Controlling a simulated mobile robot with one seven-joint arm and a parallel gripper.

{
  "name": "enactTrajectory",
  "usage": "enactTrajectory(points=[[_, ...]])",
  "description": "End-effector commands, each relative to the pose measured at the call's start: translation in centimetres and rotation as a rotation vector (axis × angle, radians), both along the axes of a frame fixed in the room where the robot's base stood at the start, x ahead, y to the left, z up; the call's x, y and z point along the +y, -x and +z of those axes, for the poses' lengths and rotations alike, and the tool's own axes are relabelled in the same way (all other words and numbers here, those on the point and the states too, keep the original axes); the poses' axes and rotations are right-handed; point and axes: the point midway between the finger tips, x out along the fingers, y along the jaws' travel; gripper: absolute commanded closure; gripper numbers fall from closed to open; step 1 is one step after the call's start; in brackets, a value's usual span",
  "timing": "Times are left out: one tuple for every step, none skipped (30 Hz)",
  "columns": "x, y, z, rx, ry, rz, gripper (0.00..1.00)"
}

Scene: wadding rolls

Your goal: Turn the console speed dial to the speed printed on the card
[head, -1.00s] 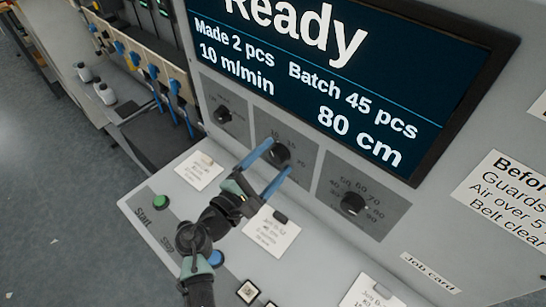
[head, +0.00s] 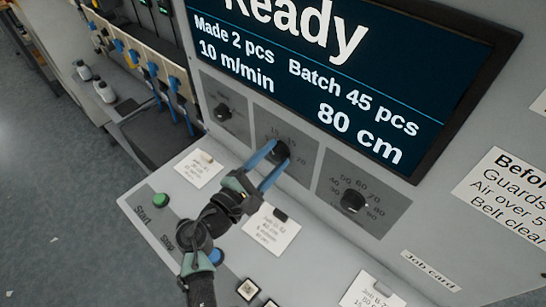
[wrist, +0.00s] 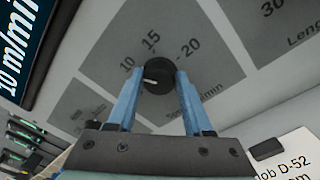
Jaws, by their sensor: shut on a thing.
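The speed dial (head: 281,151) is the black knob in the middle grey panel. In the wrist view the dial (wrist: 158,76) stands under the numbers 10, 15 and 20. Its white mark points left, on the side of the 10. My gripper (head: 279,158) has its blue fingers on either side of the dial and is shut on it. The screen (head: 300,60) reads 10 m/min and 80 cm. A card (head: 372,292) lies at the bottom right, near the Job card label (head: 431,271); its small print is not clear and its lower part is cut off.
Other knobs sit at the left (head: 222,112) and right (head: 353,201). More cards lie on the ledge, one at the left (head: 199,170) and one marked Job D-52 (head: 272,233).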

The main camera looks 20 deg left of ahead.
Motion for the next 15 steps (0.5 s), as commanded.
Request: enactTrajectory(points=[[0.02, 0.02, -0.23, -0.004, -0.012, 0.001, 1.00], [0.02, 0.02, -0.28, -0.008, -0.021, 0.001, 1.00], [0.03, 0.02, -0.33, -0.013, -0.035, 0.001, 1.00], [0.03, 0.02, -0.39, -0.017, -0.046, 0.001, 1.00], [0.04, 0.03, -0.46, -0.022, -0.060, 0.001, 1.00], [0.05, 0.04, -0.52, -0.030, -0.082, 0.002, 1.00], [0.06, 0.03, -0.56, -0.037, -0.099, 0.002, 1.00], [0.06, 0.03, -0.62, -0.044, -0.118, 0.002, 1.00], [0.04, 0.03, -0.71, -0.055, -0.147, 0.002, 1.00], [0.02, 0.02, -0.75, -0.063, -0.169, 0.001, 1.00], [0.00, 0.01, -0.80, -0.072, -0.193, 0.001, 1.00], [-0.01, 0.01, -0.84, -0.084, -0.225, 0.001, 1.00], [0.00, 0.02, -0.89, -0.093, -0.251, 0.001, 1.00], [0.03, 0.02, -0.95, -0.103, -0.278, 0.002, 1.00], [0.04, 0.04, -0.96, -0.116, -0.314, 0.002, 1.00]])
